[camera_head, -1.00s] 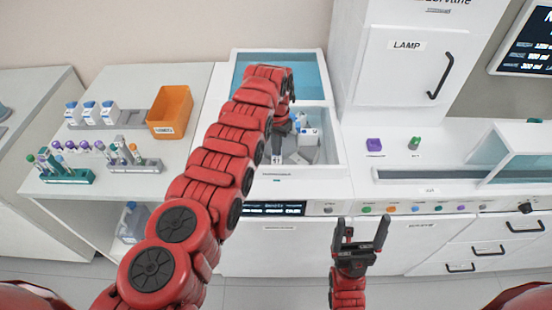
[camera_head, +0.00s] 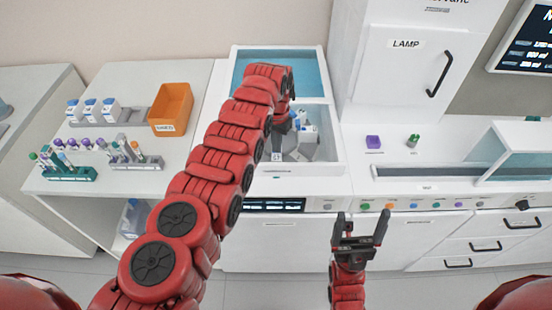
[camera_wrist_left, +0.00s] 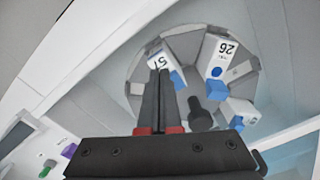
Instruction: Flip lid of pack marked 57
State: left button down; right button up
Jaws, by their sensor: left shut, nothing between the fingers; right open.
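The pack marked 57 (camera_wrist_left: 155,62) is a white pack with a blue part, seated in the grey round holder (camera_wrist_left: 136,103) in the left wrist view. My left gripper (camera_wrist_left: 160,72) is shut and empty, its fingertips over or against the pack and partly covering it; I cannot tell if they touch. A pack marked 26 (camera_wrist_left: 224,50) with a blue part sits to its right. In the head view my left gripper (camera_head: 278,140) reaches down into the white bay, mostly hidden by my arm. My right gripper (camera_head: 360,232) is open and empty in front of the bench.
Another white and blue pack (camera_wrist_left: 238,112) sits in the holder, with a dark knob (camera_wrist_left: 200,115) at the hub. The bay's white walls (camera_head: 330,130) surround it. An orange bin (camera_head: 170,108) and tube racks (camera_head: 135,162) stand on the left bench.

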pick_arm(q)
jog(key=shift+f+b, duration=0.9)
jog(key=shift+f, duration=0.2)
jog(key=shift+r, duration=0.2)
notch_tip(320, 180, up, 3)
jog(key=p, duration=0.2)
jog(key=shift+f+p, duration=0.15)
jog(key=shift+p, duration=0.15)
notch_tip(320, 180, up, 2)
jog(key=shift+r+p, duration=0.1)
jog(key=shift+p, duration=0.5)
jog(key=shift+r, duration=0.9)
